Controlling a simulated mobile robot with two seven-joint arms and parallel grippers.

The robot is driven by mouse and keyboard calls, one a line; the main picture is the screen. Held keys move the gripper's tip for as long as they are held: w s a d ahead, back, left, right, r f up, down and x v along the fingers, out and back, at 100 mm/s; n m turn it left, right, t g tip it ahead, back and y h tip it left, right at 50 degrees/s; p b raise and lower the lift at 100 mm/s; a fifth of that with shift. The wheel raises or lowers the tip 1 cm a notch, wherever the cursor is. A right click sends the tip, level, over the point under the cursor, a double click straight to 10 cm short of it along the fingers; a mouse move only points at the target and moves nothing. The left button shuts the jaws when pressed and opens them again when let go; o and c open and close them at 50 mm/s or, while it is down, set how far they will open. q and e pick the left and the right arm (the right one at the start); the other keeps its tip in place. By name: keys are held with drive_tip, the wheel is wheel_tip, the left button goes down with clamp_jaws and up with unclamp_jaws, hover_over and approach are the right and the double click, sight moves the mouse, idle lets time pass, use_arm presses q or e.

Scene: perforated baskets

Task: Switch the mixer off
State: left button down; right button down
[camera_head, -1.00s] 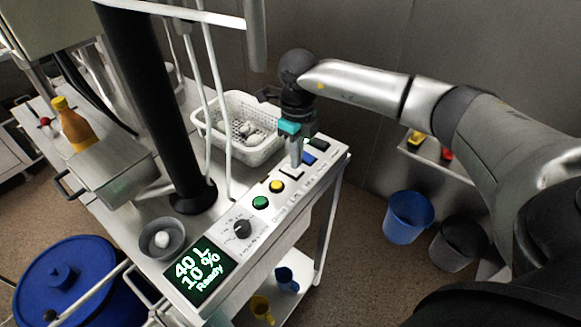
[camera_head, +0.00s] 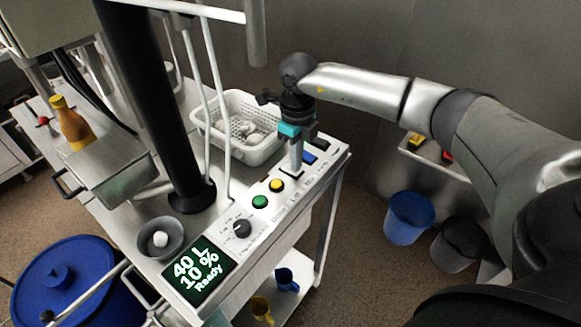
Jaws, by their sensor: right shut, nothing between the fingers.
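The mixer's control panel (camera_head: 262,222) runs along the front edge of the cart. It carries a lit display (camera_head: 198,272) reading "40 L 10 % Ready", a dark knob (camera_head: 242,228), a green button (camera_head: 260,202), a yellow button (camera_head: 277,185), a blue button (camera_head: 309,158) and a dark switch (camera_head: 321,145). My right gripper (camera_head: 296,168) is shut and empty. It points down at a dark-edged white control between the yellow and blue buttons; the fingers partly hide it, and I cannot tell whether they touch. My left gripper is not in view.
A white perforated basket (camera_head: 267,147) with pale contents stands behind the gripper. A grey bowl (camera_head: 176,246) holds a white lump. A black column (camera_head: 150,110) and pale pipes rise from the cart. An orange bottle (camera_head: 70,125) stands at left; blue (camera_head: 408,215) and black buckets are at right.

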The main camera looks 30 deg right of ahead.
drive_tip(key=shift+f, duration=0.35)
drive_tip(key=shift+r, duration=0.1)
drive_tip(key=shift+r+p, duration=2.5)
drive_tip(key=shift+r, duration=1)
drive_tip(key=shift+f, duration=0.1)
